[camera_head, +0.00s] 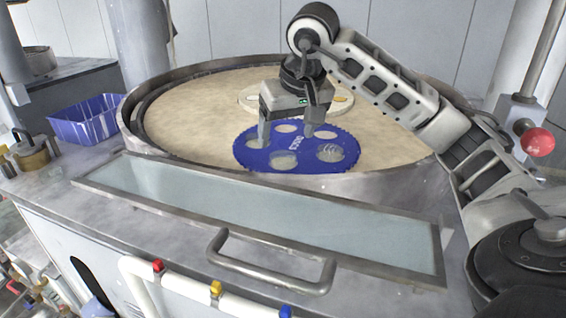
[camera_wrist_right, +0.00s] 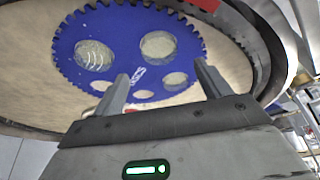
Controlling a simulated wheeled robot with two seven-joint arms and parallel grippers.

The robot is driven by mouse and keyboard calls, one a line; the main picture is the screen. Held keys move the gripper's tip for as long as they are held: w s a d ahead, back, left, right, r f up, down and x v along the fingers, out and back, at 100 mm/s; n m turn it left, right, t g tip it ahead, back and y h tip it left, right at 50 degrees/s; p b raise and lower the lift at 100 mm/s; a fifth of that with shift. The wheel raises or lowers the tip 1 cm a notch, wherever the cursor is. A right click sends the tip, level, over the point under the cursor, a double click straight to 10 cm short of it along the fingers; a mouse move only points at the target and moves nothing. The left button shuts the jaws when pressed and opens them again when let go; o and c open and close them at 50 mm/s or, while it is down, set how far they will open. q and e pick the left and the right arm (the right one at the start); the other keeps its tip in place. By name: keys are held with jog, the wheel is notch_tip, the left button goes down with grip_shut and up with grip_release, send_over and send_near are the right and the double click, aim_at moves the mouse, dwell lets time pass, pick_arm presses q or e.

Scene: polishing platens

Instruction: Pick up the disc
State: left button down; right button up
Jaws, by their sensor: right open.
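A blue toothed disc (camera_head: 297,160) with several round holes lies on the beige round platen (camera_head: 195,120), near its front rim. It also shows in the right wrist view (camera_wrist_right: 120,45). My right gripper (camera_head: 288,137) is over the back part of the disc, fingers pointing down and spread apart. In the right wrist view its two fingers (camera_wrist_right: 160,84) stand open with the disc's surface and white lettering seen between them, and nothing held. Whether the fingertips touch the disc cannot be told. My left gripper is not in view.
A pale ring-like piece (camera_head: 250,99) lies on the platen behind my right gripper. The platen's raised metal rim (camera_head: 135,140) surrounds it. A glass panel (camera_head: 250,210) and a metal handle (camera_head: 270,265) are in front. A blue basket (camera_head: 88,122) stands left, and a red knob (camera_head: 537,141) right.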

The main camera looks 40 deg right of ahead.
aim_at(283, 157)
jog(key=shift+s+x, duration=0.15)
jog(key=shift+x, duration=1.25)
jog(key=shift+s+x, duration=0.2)
jog(key=shift+x, duration=1.15)
jog(key=shift+a+f, duration=0.2)
jog(key=shift+c, duration=0.4)
jog(key=c, duration=1)
